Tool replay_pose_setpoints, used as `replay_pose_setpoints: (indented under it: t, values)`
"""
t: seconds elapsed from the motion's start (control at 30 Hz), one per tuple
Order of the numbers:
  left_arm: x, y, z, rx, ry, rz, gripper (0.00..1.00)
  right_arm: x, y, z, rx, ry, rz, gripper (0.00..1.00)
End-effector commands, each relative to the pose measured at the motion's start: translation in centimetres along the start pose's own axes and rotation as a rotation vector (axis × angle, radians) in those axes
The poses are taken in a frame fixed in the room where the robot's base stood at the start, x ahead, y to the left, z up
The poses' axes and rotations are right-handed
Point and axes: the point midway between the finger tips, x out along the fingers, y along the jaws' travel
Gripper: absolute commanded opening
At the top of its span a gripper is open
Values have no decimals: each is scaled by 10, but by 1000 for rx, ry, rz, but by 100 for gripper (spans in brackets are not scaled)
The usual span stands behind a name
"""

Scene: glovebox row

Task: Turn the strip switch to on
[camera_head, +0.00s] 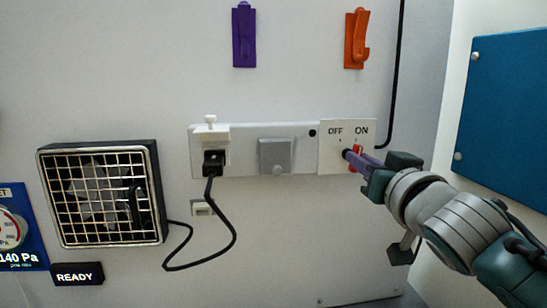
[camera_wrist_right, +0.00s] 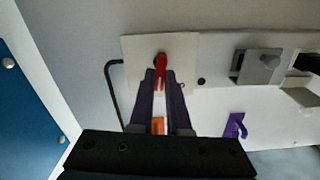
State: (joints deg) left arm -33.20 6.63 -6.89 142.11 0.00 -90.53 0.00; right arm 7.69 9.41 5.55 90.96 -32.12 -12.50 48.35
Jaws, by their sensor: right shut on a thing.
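The strip switch is a red lever (camera_head: 360,149) on a white plate (camera_head: 333,166) marked OFF on the left and ON on the right, at the right end of the power strip. In the wrist view the red lever (camera_wrist_right: 163,80) lies between the purple fingers of my right gripper (camera_wrist_right: 164,82). My right gripper (camera_head: 352,157) is shut on the lever, reaching in from the lower right. In the head view the fingers partly cover the lever, so its exact angle is hard to tell. My left gripper is not in view.
The white strip (camera_head: 297,135) also carries a black plug (camera_head: 213,160) and a grey cover (camera_head: 274,155). The plug's cable runs to a caged fan (camera_head: 102,193). A purple hook (camera_head: 244,36) and an orange hook (camera_head: 356,38) are above. A blue panel (camera_head: 505,110) stands at right.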

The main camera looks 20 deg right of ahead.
Motion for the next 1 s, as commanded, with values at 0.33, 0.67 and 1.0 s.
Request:
replay_pose_setpoints:
  t: [0.33,0.67,1.0]
  values:
    - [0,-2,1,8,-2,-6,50,0,-1,0,-90,1,0,0]
    - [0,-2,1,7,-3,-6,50,0,-1,0,-145,1,-1,0]
    - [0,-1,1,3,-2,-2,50,0,-1,0,-144,1,0,45]
